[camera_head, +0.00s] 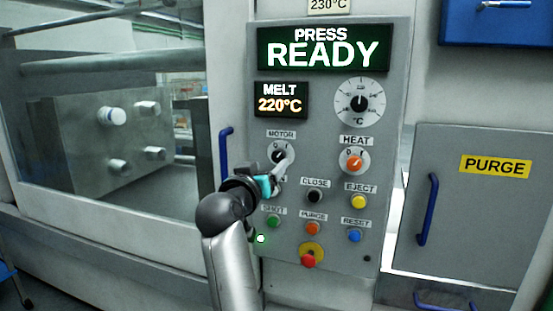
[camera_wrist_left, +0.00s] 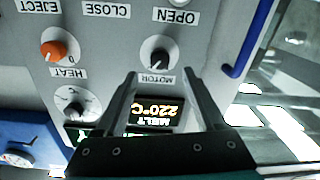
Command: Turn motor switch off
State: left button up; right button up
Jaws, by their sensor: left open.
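The motor switch is a black rotary knob with a white pointer on a pale round plate, under the MOTOR label. In the head view the motor switch (camera_head: 279,155) is partly covered by my left gripper (camera_head: 284,166), which is at its lower right side. In the left wrist view, upside down, the motor switch (camera_wrist_left: 156,59) shows clear, just beyond the fingertips. My left gripper (camera_wrist_left: 168,86) is open with nothing between its fingers. I cannot tell whether it touches the knob. My right gripper is not in view.
The orange heat knob (camera_head: 354,162) sits right of the motor switch. Below are several push buttons, including the black CLOSE button (camera_head: 314,196), and a red emergency button (camera_head: 308,260). A blue door handle (camera_head: 225,148) stands left of the panel. The display (camera_head: 322,48) reads PRESS READY.

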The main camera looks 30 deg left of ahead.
aim_at(277, 157)
pick_arm(q)
jog(key=shift+x, duration=3.6)
jog(key=shift+s, duration=0.1)
grip_shut()
